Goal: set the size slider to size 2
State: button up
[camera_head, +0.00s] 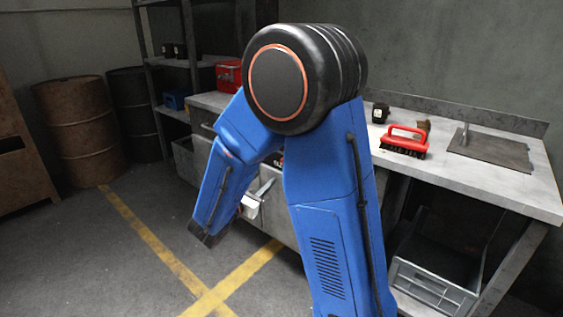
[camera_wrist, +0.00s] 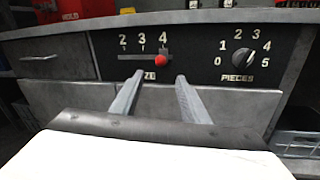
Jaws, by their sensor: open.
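The size slider's red knob (camera_wrist: 160,59) sits at the right end of its slot, below the 4, on a black panel (camera_wrist: 112,57) marked 2, 3, 4 from left to right. Its label is partly hidden behind a finger. My gripper (camera_wrist: 158,77) is open in the wrist view, with its two fingers pointing at the panel, one to the left of and one to the right of the knob, below its level. I see no contact with the knob. In the head view my blue arm hides most of the panel.
A PIECES dial (camera_wrist: 238,60) is right of the slider. Drawers flank and underlie the panel. A red-handled brush (camera_head: 404,141) and a metal plate (camera_head: 490,150) lie on the worktop (camera_head: 455,181). A grey crate (camera_head: 432,281) sits below; barrels (camera_head: 75,128) stand left.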

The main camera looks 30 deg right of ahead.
jog(key=x, duration=1.5)
jog(key=shift+w+d, duration=0.1)
jog(key=shift+d, duration=0.2)
